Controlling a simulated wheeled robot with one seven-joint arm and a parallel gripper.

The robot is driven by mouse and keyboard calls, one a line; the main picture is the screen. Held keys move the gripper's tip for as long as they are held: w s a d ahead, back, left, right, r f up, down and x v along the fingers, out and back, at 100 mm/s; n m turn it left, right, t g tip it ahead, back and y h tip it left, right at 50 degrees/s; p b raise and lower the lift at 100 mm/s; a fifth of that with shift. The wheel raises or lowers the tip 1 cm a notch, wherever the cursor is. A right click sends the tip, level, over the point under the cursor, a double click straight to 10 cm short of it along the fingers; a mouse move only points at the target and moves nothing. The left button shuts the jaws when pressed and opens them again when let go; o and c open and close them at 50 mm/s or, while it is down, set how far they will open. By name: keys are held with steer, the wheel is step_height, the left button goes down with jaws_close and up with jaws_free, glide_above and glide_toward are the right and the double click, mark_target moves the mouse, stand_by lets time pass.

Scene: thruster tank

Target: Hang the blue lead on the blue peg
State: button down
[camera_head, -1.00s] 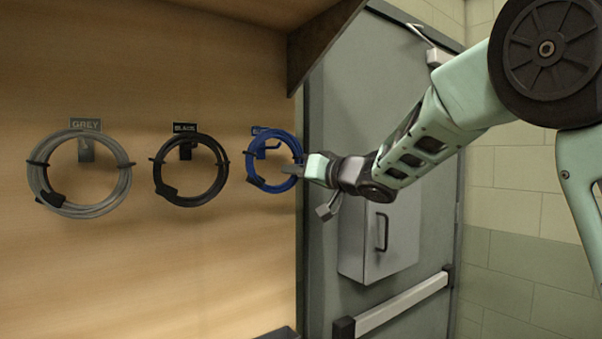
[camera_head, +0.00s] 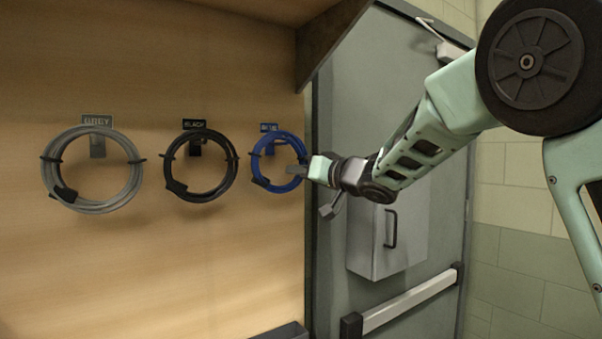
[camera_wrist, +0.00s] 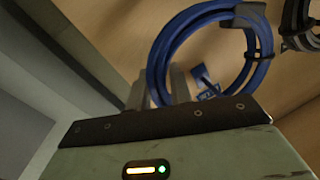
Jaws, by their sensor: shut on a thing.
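The blue lead (camera_head: 256,172) is a coiled ring with dark ties, in front of the board at the right of the row. My gripper (camera_head: 299,170) is shut on the ring's right side in the head view. The blue peg (camera_head: 271,148) shows inside the ring near its top, under a small blue label (camera_head: 269,127). In the wrist view the coil (camera_wrist: 158,60) rises beyond my fingertips (camera_wrist: 160,88), and a blue piece, apparently the peg with its label (camera_wrist: 206,90), shows inside the ring. I cannot tell whether the ring rests on the peg.
A black lead (camera_head: 236,165) hangs on its peg just left of the blue one, and a grey lead (camera_head: 136,178) further left. The wooden board's (camera_head: 200,270) lower part is clear. A grey door (camera_head: 400,90) with a box (camera_head: 385,240) stands right, behind my arm.

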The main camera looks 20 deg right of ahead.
steer(key=c, duration=1.2)
jaws_free()
steer(key=shift+o, duration=0.2)
steer(key=shift+s, duration=0.1)
steer(key=b+v, duration=0.5)
steer(key=v, duration=1.2)
steer(key=s+a+f+g+h+b, duration=0.1)
steer(key=s+a+f+g+h, duration=0.1)
steer(key=a+f, duration=0.35)
steer(key=s+a+f+g+h+b, duration=0.1)
steer(key=s+a+f, duration=0.1)
steer(key=f, duration=0.7)
steer(key=s+a+f+g+h, duration=0.1)
steer(key=a+f+g+h, duration=0.15)
steer(key=f, duration=0.45)
steer(key=s+a+f+n+g+h+b, duration=0.1)
steer(key=s+a+f+n+g, duration=0.1)
steer(key=s+f+g, duration=0.3)
steer(key=s+a+f+n+g+h+b, duration=0.1)
steer(key=s+f+g, duration=0.4)
steer(key=s+f, duration=0.7)
steer(key=s+a+n+h, duration=0.1)
steer(key=s+n, duration=0.1)
steer(key=s, duration=0.6)
steer(key=shift+a+f+n, duration=0.2)
steer(key=shift+f+n, duration=0.1)
steer(key=shift+f, duration=0.05)
steer(key=shift+s, duration=0.15)
